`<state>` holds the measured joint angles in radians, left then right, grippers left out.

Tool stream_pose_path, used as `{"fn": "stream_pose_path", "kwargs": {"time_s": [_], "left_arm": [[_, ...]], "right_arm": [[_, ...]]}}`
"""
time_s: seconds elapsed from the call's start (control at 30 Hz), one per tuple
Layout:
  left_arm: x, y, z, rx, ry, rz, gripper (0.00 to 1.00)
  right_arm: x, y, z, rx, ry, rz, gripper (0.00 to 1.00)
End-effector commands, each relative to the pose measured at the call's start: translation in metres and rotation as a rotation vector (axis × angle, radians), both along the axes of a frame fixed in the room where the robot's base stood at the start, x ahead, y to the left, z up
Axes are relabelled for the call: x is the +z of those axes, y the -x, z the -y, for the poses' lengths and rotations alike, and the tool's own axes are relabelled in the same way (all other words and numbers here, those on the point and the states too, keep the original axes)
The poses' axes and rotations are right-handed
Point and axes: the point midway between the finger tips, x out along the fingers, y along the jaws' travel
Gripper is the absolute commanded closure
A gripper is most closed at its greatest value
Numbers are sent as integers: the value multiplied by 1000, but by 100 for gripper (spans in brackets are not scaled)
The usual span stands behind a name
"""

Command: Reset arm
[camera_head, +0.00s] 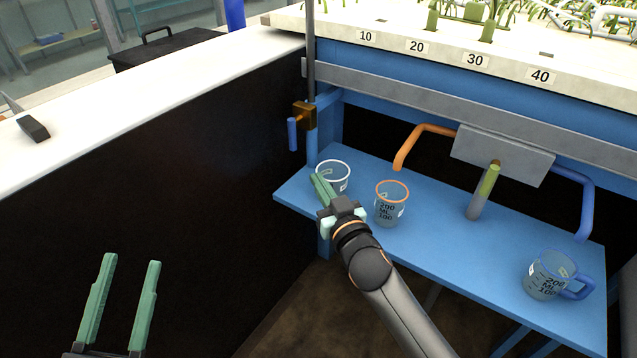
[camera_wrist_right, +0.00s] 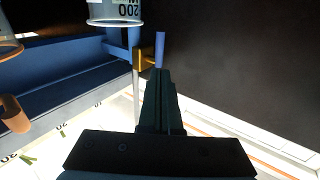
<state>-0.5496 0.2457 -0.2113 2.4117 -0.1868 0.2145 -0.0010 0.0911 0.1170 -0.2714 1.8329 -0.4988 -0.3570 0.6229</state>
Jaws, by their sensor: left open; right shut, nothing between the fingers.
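My left gripper (camera_head: 130,257) is at the lower left of the head view. Its two green fingers are spread apart with nothing between them, in front of the dark panel. My right gripper (camera_head: 317,180) reaches over the blue shelf, beside a white-rimmed cup (camera_head: 338,165) and partly in front of it. Its fingers are together and empty, and they also show shut in the right wrist view (camera_wrist_right: 163,80). I cannot tell whether they touch the cup. An orange-rimmed cup (camera_head: 391,205) stands just right of the right gripper.
A blue-handled measuring cup (camera_head: 550,276) stands at the right of the blue shelf (camera_head: 470,250). A tube (camera_head: 483,190) stands below a grey block (camera_head: 503,157) with orange and blue pipes. A brass valve (camera_head: 304,115) with a blue lever is behind the right gripper. A white counter (camera_head: 150,95) runs along the left.

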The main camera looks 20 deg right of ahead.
Motion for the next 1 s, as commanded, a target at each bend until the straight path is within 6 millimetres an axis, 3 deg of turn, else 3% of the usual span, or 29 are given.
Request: {"fn": "stream_pose_path", "kwargs": {"time_s": [0.3,0.43,0.57,0.7,1.0], "left_arm": [[-9,-5,-1,8,5,-40,50],[-7,-5,0,6,3,-34,50],[-6,-4,-1,6,3,-31,50],[-6,-4,-1,5,2,-29,50],[-5,-4,0,5,2,-28,50]], "right_arm": [[0,-1,2,2,1,1,100],[0,16,-2,31,21,25,100],[10,61,-11,104,72,106,100],[35,117,-19,173,128,229,100],[96,208,-23,217,195,453,100]]}}
